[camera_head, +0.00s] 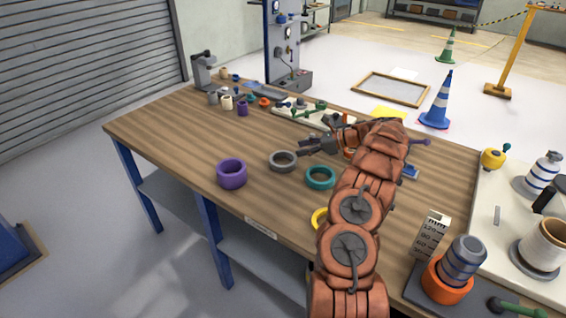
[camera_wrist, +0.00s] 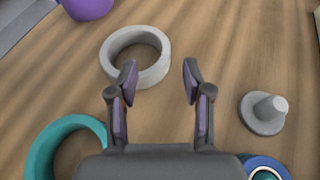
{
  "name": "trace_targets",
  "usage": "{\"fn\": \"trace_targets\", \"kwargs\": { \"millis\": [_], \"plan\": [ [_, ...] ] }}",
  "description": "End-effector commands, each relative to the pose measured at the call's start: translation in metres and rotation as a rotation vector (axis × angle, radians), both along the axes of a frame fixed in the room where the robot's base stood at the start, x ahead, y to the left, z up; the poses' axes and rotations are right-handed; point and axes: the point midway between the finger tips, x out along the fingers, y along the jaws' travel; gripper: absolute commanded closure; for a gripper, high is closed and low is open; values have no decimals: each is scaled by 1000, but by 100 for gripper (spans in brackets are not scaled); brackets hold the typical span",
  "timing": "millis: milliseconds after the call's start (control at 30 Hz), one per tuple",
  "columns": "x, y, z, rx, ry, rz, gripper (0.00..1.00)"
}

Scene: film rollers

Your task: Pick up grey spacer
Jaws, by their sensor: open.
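A grey ring (camera_head: 283,168), which looks like the grey spacer, lies flat on the wooden table between a purple ring and a teal ring. In the wrist view the grey ring (camera_wrist: 155,74) is up and left of centre, just beyond my left fingertip, which slightly overlaps its near right edge in the picture. My gripper (camera_wrist: 160,76) is open with nothing between its fingers. In the head view my gripper (camera_head: 308,146) is just right of and behind the ring. A grey flanged peg piece (camera_wrist: 265,113) stands right of my fingers in the wrist view.
The purple ring (camera_head: 231,182) is to the left; the teal ring (camera_head: 320,187) is close on the right. A yellow ring (camera_head: 318,220) is partly hidden by my arm. Several small parts crowd the table's far end. The table's front left area (camera_head: 170,140) is bare.

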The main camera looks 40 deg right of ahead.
Motion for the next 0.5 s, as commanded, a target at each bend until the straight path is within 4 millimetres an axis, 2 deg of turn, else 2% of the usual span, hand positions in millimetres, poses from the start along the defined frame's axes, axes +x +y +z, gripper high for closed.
{"fn": "trace_targets", "kwargs": {
  "millis": [500],
  "plan": [
    [25,23,-15,5,2,-2,50]
  ]
}}
